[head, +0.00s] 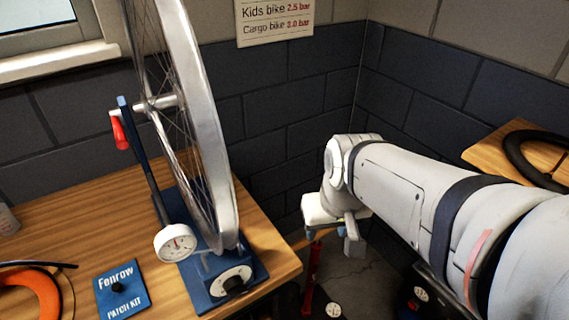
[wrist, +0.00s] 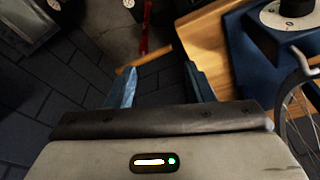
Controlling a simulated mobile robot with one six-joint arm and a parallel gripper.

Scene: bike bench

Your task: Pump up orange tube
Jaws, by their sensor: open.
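An orange tube (head: 32,292) lies on the bench at the lower left of the head view, cut off by the frame edge. A red floor pump (head: 312,280) stands on the floor beyond the bench's right end, with a gauge (head: 333,309) near its base. Its wooden handle (wrist: 127,70) and red shaft (wrist: 145,28) show in the wrist view. My gripper (wrist: 160,82) is open and empty, with the handle beyond its fingertips. In the head view my gripper (head: 333,240) is above the pump and partly hides it.
A wheel (head: 205,130) stands in a blue truing stand (head: 146,165) with a dial (head: 176,243) on the wooden bench (head: 90,215). A blue patch kit (head: 121,289) lies in front. A black tyre (head: 530,155) lies on another bench at right. A pressure sign (head: 275,20) hangs on the wall.

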